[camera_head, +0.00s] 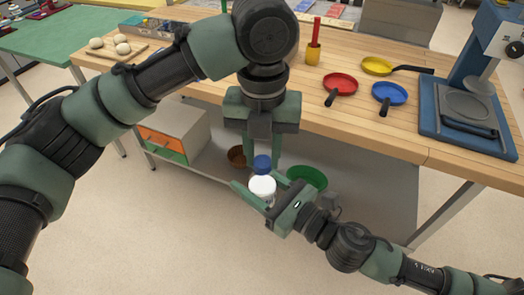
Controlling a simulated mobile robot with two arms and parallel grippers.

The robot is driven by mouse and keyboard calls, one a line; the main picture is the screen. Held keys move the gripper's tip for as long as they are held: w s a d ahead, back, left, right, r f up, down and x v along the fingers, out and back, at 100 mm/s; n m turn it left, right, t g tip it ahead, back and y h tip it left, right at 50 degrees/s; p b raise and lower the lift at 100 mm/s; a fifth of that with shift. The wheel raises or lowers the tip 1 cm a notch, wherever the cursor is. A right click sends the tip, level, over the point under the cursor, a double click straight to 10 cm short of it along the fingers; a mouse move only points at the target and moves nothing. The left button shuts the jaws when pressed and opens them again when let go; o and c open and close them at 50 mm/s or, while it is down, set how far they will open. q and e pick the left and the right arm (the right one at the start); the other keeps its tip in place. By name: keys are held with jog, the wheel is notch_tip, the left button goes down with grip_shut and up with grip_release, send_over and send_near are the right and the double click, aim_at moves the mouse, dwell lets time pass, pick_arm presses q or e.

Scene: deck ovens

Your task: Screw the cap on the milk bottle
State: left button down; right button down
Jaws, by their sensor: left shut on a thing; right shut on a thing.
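The milk bottle (262,188) is white and is held in front of the table's edge. My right gripper (258,183) is shut on it, with one green finger on each side. The blue cap (262,163) is just above the bottle's top in the picture. My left gripper (262,155) points down and is shut on the cap. I cannot tell whether the cap touches the bottle's mouth. The lower part of the bottle is hidden by my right gripper.
The wooden table (330,118) holds a red pan (341,82), a blue pan (389,93), a yellow pan (377,66) and a blue machine (465,115). Below are a green bowl (309,177), a brown bowl (236,156) and a drawer unit (180,130). The floor in front is clear.

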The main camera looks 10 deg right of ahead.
pick_arm(q)
jog(key=m, duration=1.2)
jog(key=shift+m, duration=0.3)
jog(key=c, duration=1.1)
grip_release()
jog(key=shift+s+d+r, duration=0.1)
jog(key=shift+r, duration=2.15)
jog(key=shift+c, duration=0.2)
